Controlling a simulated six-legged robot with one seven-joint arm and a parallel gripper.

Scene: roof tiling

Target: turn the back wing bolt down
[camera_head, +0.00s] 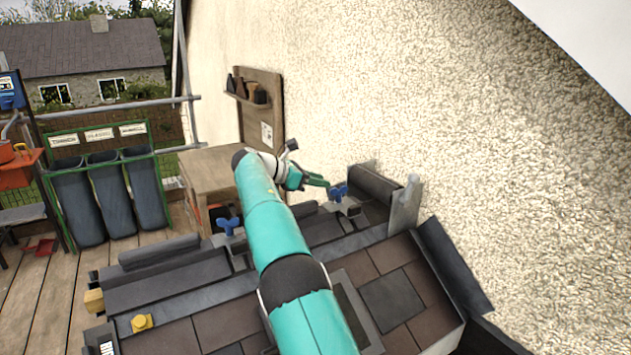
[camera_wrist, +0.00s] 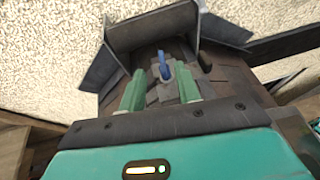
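One blue wing bolt (camera_head: 338,192) stands on a grey clamp near the rough wall, at the far end of the roof ridge. It also shows in the wrist view (camera_wrist: 163,67), upright and seen edge-on, just beyond the gap between my fingertips. A second blue wing bolt (camera_head: 230,226) stands further left, beside my arm. My gripper (camera_head: 318,182) points right toward the bolt by the wall. In the wrist view its two green fingers (camera_wrist: 160,82) are apart with nothing between them, so it is open. Its contact with the bolt cannot be made out.
Dark upright flashing (camera_wrist: 222,30) surrounds the bolt by the wall on several sides. The rough wall (camera_head: 450,120) rises close behind. Brown and grey tiles (camera_head: 390,300) cover the slope below. A yellow piece (camera_head: 141,322) lies at the front left. A wooden cabinet (camera_head: 205,165) stands behind my arm.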

